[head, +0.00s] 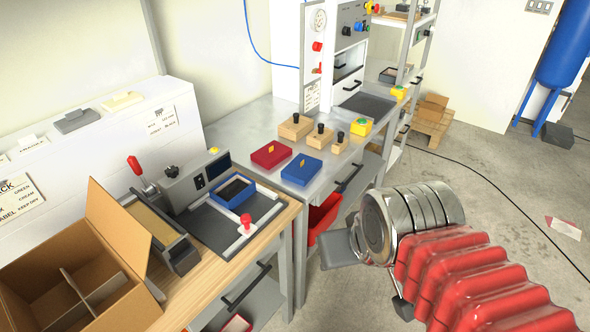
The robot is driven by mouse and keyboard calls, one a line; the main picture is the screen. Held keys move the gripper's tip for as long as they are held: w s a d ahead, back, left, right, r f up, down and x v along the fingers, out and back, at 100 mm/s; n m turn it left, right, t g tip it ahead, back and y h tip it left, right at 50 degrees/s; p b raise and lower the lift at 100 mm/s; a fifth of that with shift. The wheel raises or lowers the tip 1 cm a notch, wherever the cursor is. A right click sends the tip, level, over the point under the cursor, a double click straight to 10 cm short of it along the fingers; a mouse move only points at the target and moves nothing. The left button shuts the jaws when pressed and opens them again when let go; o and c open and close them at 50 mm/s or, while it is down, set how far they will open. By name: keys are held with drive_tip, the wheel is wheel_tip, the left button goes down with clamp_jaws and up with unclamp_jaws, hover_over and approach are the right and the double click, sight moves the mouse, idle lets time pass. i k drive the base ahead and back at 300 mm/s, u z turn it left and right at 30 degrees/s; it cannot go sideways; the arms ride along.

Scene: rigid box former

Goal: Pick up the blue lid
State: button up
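The blue lid (302,169), with a small yellow tab on top, lies flat on the grey bench in the middle of the head view. A red lid (271,154) of the same kind lies just left of it. An open blue box (250,192) with a dark inside sits on the dark mat at the nearer station. My gripper (342,250) is at the lower right, apart from the blue lid, nearer to me and over the floor side of the bench. Only part of its grey end shows, so its opening cannot be made out.
Wooden blocks with black knobs (319,137) and a yellow button box (361,126) stand behind the lids. A red-knobbed stamp (246,221), a lever press (160,190) and a divided cardboard carton (110,270) are at left. Open floor (480,190) lies right.

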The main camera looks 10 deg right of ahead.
sight(304, 168)
drive_tip(key=u, duration=4.7)
drive_tip(key=k, duration=0.65)
drive_tip(key=u, duration=0.15)
